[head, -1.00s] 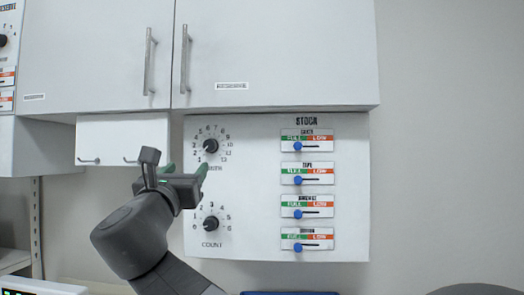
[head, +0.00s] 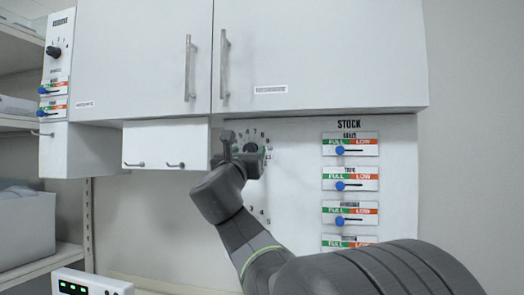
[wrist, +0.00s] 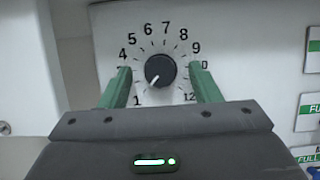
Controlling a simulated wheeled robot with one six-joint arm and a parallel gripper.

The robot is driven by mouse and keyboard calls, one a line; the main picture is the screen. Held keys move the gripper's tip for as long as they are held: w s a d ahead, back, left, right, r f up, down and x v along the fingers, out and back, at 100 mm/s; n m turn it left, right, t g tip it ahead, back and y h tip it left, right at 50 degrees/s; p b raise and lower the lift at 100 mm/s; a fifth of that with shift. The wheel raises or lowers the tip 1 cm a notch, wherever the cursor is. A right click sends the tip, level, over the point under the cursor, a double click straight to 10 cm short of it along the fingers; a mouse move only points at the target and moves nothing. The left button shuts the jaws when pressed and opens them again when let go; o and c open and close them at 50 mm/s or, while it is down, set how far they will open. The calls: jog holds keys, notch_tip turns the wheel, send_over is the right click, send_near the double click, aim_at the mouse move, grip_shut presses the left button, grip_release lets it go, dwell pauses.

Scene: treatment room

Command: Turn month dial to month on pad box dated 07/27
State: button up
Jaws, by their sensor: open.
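The month dial is a black round knob (wrist: 160,70) with a white pointer, on a white panel with printed numbers. In the wrist view its pointer aims down-left, near the 1. My gripper (wrist: 160,76) is open, its two green fingers standing left and right of the knob with gaps on both sides. I cannot tell how deep the fingertips reach. In the head view my gripper (head: 250,158) is at the dial and covers much of it. No pad box dated 07/27 shows in these frames.
STOCK sliders with blue knobs (head: 340,185) are right of the dial. Wall cabinets (head: 320,60) hang above, and a small white drawer unit (head: 150,146) is just left. A RESERVE panel (head: 56,60) is at far left. My arm hides most of the lower dial.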

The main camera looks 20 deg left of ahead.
jog(key=shift+w+r, duration=0.15)
jog(key=shift+w, duration=0.2)
jog(key=c, duration=1)
jog(key=shift+m, duration=0.3)
